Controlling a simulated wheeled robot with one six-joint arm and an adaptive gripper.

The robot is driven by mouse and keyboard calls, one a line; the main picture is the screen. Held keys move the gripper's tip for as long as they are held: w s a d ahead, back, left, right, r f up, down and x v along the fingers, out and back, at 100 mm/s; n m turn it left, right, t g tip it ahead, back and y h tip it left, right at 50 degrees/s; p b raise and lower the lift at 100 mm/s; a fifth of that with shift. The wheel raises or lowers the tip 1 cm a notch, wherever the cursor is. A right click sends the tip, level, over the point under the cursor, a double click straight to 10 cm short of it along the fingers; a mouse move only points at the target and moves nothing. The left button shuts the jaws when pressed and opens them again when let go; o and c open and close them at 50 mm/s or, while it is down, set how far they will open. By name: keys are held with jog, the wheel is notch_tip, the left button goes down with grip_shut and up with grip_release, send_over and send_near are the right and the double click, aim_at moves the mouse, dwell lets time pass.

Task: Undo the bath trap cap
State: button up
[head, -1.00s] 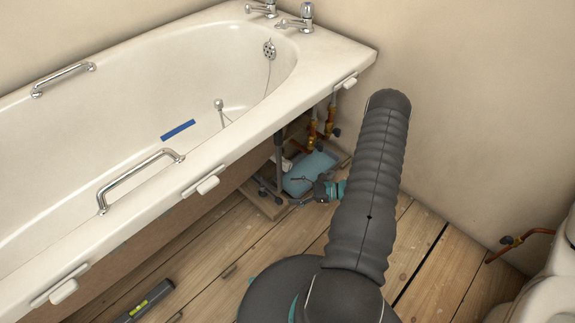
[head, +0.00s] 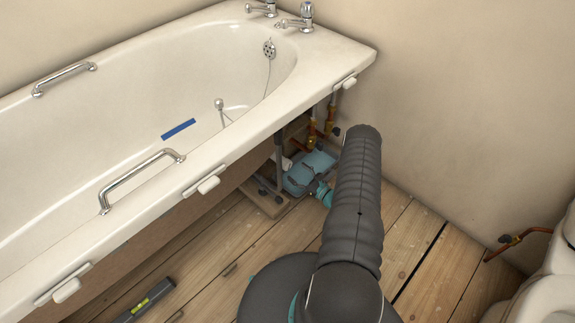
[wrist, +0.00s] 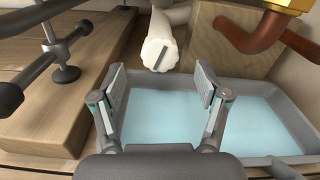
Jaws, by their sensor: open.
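The bath trap cap (wrist: 159,54) is a white ridged round cap with a dark slot, at the end of a white pipe in the wrist view. In the head view a white bit of the trap (head: 285,163) shows under the bath's edge. My gripper (wrist: 160,88) is open, its two pads apart. The cap lies ahead of the gap between the pads, and neither pad appears to touch it. In the head view my gripper (head: 314,180) reaches low under the bath rim, partly hidden by the arm.
A grey tray (wrist: 262,88) of bluish water lies below the cap. Copper pipes (wrist: 255,35) are close at upper right. Dark bath feet (wrist: 65,74) stand on a wooden board (wrist: 70,115) at left. The bath (head: 250,127) overhangs this space.

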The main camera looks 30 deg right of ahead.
aim_at(289, 166)
jog(key=x, duration=0.6)
jog(key=shift+w+a, duration=0.1)
jog(key=shift+w, duration=0.15)
